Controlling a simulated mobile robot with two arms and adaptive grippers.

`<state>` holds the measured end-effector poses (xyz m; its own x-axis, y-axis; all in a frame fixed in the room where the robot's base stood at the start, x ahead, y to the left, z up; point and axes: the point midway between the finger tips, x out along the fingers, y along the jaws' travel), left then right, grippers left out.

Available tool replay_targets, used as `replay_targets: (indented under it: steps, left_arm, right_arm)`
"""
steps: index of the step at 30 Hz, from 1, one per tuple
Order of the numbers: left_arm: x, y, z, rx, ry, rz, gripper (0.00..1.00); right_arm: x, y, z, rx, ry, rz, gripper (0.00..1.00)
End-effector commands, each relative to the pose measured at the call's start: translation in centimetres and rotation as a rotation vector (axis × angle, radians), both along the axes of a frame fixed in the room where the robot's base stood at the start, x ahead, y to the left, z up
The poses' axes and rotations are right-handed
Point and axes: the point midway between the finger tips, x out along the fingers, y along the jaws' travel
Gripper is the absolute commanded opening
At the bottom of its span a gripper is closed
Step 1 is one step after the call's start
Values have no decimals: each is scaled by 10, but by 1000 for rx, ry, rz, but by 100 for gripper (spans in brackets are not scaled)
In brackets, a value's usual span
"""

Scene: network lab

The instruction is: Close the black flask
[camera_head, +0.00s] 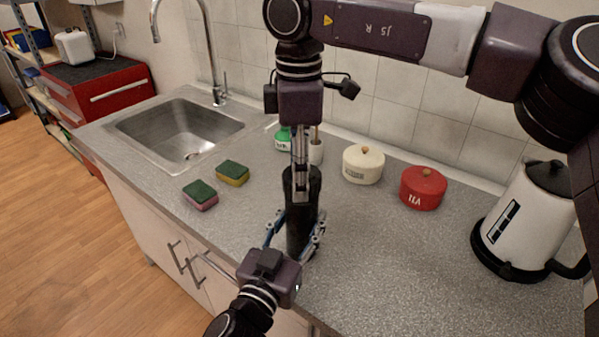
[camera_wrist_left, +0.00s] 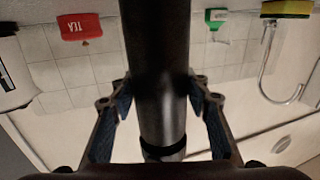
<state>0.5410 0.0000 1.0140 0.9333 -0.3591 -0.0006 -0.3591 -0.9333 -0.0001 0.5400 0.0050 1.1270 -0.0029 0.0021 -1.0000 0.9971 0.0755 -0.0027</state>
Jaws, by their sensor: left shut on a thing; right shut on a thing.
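The black flask (camera_head: 301,200) stands upright on the counter near its front edge. My left gripper (camera_head: 296,232) comes from the front and is shut around its lower body. In the left wrist view, which is upside down, the dark flask (camera_wrist_left: 163,70) runs down the middle between the two fingers (camera_wrist_left: 163,112). My right gripper (camera_head: 300,168) points straight down from above, its narrow fingers at the flask's top, shut on the lid there. The fingers mostly hide the lid, and I cannot tell how it sits on the neck.
A cream pot (camera_head: 363,166), red tea pot (camera_head: 423,189) and white kettle (camera_head: 519,222) stand right. Two sponges (camera_head: 200,196) and the sink (camera_head: 180,132) are left. The front right counter is clear.

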Motion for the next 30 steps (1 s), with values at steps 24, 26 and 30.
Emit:
replay_targets:
  steps: [24, 26, 30]
  left_arm:
    - [-1, 0, -2, 1, 4, -1, 0]
    - [-1, 0, -2, 1, 4, -1, 0]
    - [0, 0, -2, 1, 4, -1, 0]
  right_arm:
    - [4, -1, 1, 2, -4, -523, 63]
    - [4, -1, 1, 2, -3, -522, 66]
    - [3, -1, 0, 1, -2, -521, 66]
